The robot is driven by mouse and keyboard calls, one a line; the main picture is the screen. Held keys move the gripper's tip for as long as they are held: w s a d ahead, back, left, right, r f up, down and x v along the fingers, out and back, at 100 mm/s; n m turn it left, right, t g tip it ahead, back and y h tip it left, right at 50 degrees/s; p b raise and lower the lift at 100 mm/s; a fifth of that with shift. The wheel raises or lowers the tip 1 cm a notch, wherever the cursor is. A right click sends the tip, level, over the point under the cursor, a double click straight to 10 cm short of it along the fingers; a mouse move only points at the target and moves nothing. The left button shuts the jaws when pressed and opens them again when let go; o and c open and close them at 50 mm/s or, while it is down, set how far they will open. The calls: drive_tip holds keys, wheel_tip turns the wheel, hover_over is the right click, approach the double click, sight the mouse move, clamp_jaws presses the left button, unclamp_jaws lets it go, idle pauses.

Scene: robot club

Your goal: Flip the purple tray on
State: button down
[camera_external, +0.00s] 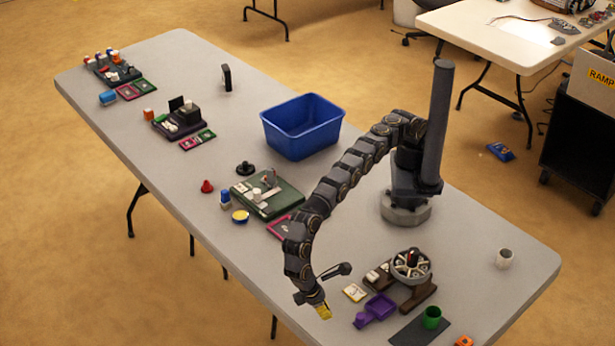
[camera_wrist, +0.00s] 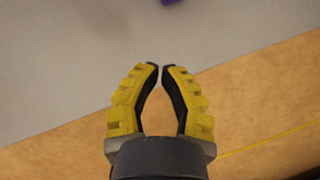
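The purple tray (camera_external: 379,307) lies on the grey table, to the right of my gripper. It looks like a shallow open tray with a smaller part at its lower left. A bit of purple (camera_wrist: 170,1) shows at the top edge of the wrist view; the rest is out of that frame. My gripper (camera_external: 325,313) hangs near the table's front edge, apart from the tray. In the wrist view, the yellow-backed fingers (camera_wrist: 160,68) curve toward each other, with their tips nearly touching and nothing held between them. Whether any switch is on the tray cannot be told.
A wheel device on a brown base (camera_external: 411,265) stands behind the tray. A green cup (camera_external: 431,317) on a dark mat is to its right, and a yellow-edged card (camera_external: 354,292) is close behind-left. A blue bin (camera_external: 302,127) stands farther back.

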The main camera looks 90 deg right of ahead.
sight(367, 308)
drive_tip(key=x, duration=0.4)
drive_tip(key=shift+s, duration=0.1)
drive_tip(key=shift+s+f, duration=0.2)
drive_tip(key=shift+s, duration=0.15)
drive_tip(key=shift+s+d, duration=0.35)
drive_tip(key=shift+s, duration=0.4)
drive_tip(key=shift+s+d, duration=0.3)
drive_tip(key=shift+s, duration=0.5)
drive_tip(key=shift+s+d+r, duration=0.1)
drive_tip(key=shift+s+d, duration=0.2)
drive_tip(key=shift+s, duration=0.15)
drive_tip(key=shift+s+d, duration=2.25)
drive_tip(key=shift+d, duration=0.15)
drive_tip(key=shift+w+a, duration=0.1)
